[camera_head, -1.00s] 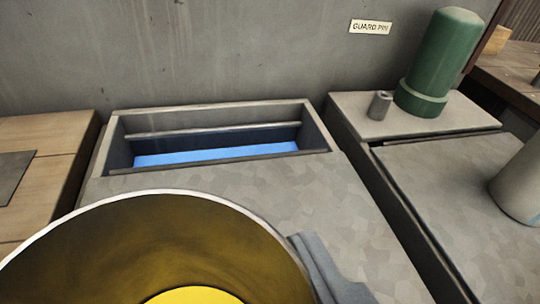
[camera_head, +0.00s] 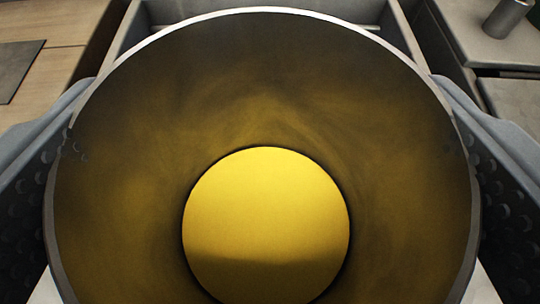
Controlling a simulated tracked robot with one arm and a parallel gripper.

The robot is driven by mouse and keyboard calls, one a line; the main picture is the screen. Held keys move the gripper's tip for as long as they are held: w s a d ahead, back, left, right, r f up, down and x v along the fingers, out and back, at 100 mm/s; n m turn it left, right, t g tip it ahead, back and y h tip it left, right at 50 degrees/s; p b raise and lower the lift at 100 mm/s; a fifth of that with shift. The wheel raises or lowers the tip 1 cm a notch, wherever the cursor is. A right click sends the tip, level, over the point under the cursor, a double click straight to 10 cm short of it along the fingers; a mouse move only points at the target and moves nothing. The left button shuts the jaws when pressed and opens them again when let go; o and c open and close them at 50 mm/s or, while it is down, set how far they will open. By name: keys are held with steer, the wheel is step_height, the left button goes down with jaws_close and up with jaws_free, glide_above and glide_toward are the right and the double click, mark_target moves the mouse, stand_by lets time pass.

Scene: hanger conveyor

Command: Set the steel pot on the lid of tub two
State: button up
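The steel pot (camera_head: 270,85) fills most of the view, seen from above into its open mouth. Its thin pale rim is round, and its inside looks yellow-brown. A bright yellow round area (camera_head: 266,225) shows at its bottom; I cannot tell whether it is the floor or something inside. My gripper (camera_head: 265,150) has one grey finger with a dark dimpled pad on each side of the pot. Both fingers meet its wall near the rim. The pot hides the surface below it. No lid marked as tub two can be made out.
A grey open-topped box (camera_head: 403,32) stands behind the pot, mostly hidden. A wooden surface with a dark flat plate (camera_head: 18,68) lies at upper left. A small grey cylinder (camera_head: 506,18) stands on a grey block at upper right.

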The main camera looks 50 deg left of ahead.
steer(key=o, duration=1.5)
steer(key=shift+c, duration=0.2)
steer(key=v, duration=1.2)
steer(key=shift+p, duration=0.3)
